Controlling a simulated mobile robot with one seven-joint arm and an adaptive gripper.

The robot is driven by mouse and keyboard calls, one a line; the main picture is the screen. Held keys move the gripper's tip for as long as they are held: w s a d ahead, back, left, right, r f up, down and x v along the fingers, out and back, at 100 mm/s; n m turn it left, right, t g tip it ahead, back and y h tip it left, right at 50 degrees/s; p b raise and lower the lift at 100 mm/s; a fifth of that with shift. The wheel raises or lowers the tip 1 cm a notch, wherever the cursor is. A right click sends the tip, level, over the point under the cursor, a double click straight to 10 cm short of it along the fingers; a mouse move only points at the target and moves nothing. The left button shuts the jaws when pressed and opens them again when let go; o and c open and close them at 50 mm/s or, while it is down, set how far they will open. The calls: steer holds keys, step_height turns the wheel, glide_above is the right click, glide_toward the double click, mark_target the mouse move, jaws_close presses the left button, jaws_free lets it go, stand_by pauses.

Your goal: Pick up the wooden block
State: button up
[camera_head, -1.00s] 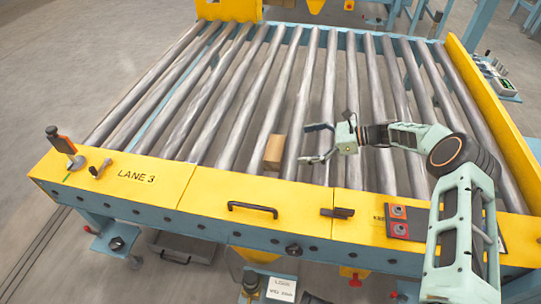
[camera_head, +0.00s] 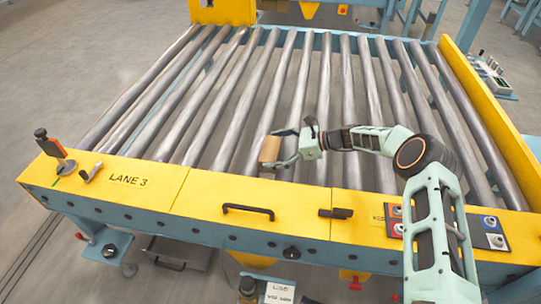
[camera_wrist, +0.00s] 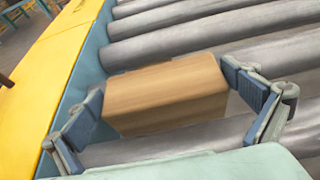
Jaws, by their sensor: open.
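The wooden block (camera_head: 270,149) is a tan box lying on the metal rollers, near the yellow front rail. My gripper (camera_head: 283,148) is open and reaches to it from the right, with its fingers on either side of the block. In the wrist view the wooden block (camera_wrist: 166,94) sits between the two open fingers of my gripper (camera_wrist: 168,112). The right finger is close to the block's right end; the left finger is by its left end. I cannot tell whether either touches.
The roller conveyor (camera_head: 215,110) is otherwise clear. The yellow front rail (camera_head: 225,200) marked LANE 3 carries a black handle (camera_head: 248,210), an orange-black lever (camera_head: 50,145) and a button panel (camera_head: 397,219). A yellow side rail (camera_head: 485,115) bounds the right.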

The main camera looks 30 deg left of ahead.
steer(key=shift+c, duration=0.6)
steer(key=c, duration=0.8)
steer(key=shift+c, duration=0.4)
steer(key=shift+r, duration=0.15)
